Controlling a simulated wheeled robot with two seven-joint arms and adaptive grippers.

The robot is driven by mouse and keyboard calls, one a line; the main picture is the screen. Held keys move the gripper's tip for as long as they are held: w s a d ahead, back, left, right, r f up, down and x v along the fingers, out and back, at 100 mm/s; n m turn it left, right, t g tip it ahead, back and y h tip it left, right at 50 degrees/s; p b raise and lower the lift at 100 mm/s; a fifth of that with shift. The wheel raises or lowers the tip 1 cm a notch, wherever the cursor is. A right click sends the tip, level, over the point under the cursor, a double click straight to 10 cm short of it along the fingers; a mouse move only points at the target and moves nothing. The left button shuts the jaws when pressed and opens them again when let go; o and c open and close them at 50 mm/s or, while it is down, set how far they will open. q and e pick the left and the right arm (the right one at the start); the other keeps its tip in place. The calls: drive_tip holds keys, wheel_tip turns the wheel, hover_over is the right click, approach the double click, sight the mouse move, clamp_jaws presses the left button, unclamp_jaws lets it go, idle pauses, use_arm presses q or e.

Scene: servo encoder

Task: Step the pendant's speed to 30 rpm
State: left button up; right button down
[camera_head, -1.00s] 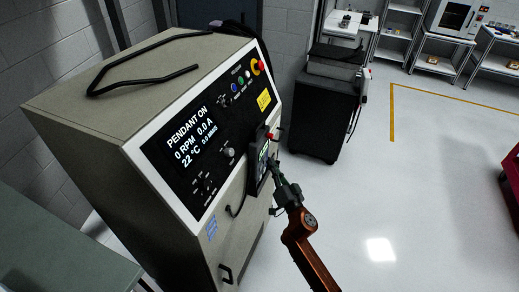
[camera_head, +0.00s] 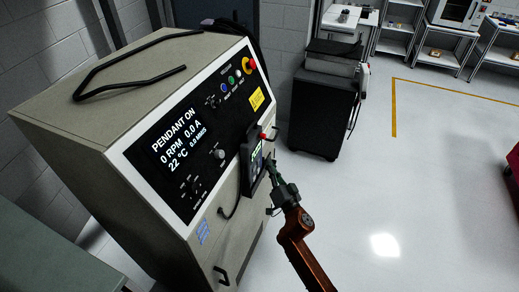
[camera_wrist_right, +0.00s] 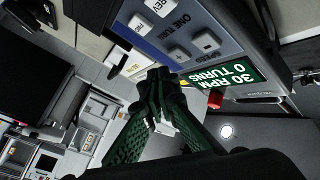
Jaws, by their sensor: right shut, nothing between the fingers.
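The pendant (camera_head: 255,166) hangs on the sloped cabinet's front, seen edge-on in the head view. My right gripper (camera_head: 271,168) is shut and empty, just in front of the pendant with a small gap visible. In the wrist view its closed green fingertips (camera_wrist_right: 160,76) are close to the plus key. My left gripper is out of view.
The cabinet display (camera_head: 177,143) reads "PENDANT ON, 0 RPM, 0.0 A, 22 °C". A red knob (camera_head: 265,136) sits by the pendant's top, and a cable loops below. A black cart (camera_head: 322,110) stands behind. The floor at the right (camera_head: 430,170) is clear.

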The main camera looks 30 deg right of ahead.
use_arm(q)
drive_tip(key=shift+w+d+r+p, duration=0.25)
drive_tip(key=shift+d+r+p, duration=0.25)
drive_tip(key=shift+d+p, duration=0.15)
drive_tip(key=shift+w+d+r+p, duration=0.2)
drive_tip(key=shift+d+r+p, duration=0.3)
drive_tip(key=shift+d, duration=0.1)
use_arm(e)
drive_tip(key=s+d, duration=0.4)
drive_tip(key=s, duration=0.1)
drive_tip(key=shift+s+d, duration=0.1)
